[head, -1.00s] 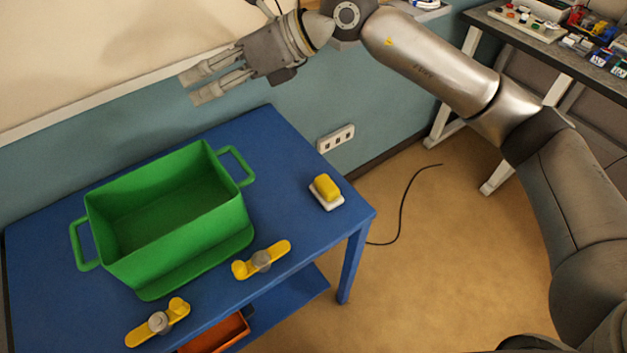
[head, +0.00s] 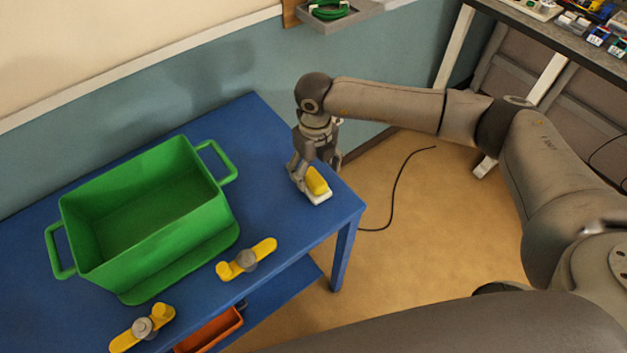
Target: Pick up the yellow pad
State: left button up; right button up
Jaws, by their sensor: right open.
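The yellow pad (head: 316,181) rests on a small white base (head: 320,198) near the right corner of the blue table (head: 270,125). My right gripper (head: 308,182) points down over the pad, with a finger at the pad's left side. It is open, and the pad's far part is hidden behind it. I cannot tell whether the fingers touch the pad. My left gripper is not in view.
A green bin (head: 165,243) with two handles stands on the table left of the pad. Two yellow clamps (head: 246,259) (head: 142,328) lie along the front edge. An orange tray (head: 210,332) is below. A black cable (head: 397,185) lies on the floor.

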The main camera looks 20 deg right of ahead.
aim_at(314, 176)
jog(key=shift+a+f+p, duration=0.1)
jog(key=shift+f+p, duration=0.2)
jog(key=shift+f, duration=0.1)
notch_tip(314, 176, down, 4)
jog(key=shift+a+r+p, duration=0.1)
jog(key=shift+r+p, duration=0.1)
jog(key=shift+p, duration=0.45)
jog(key=shift+f, duration=0.4)
jog(key=shift+c, duration=0.3)
jog(key=c, duration=1)
jog(key=shift+c, duration=0.2)
jog(key=shift+r, duration=0.15)
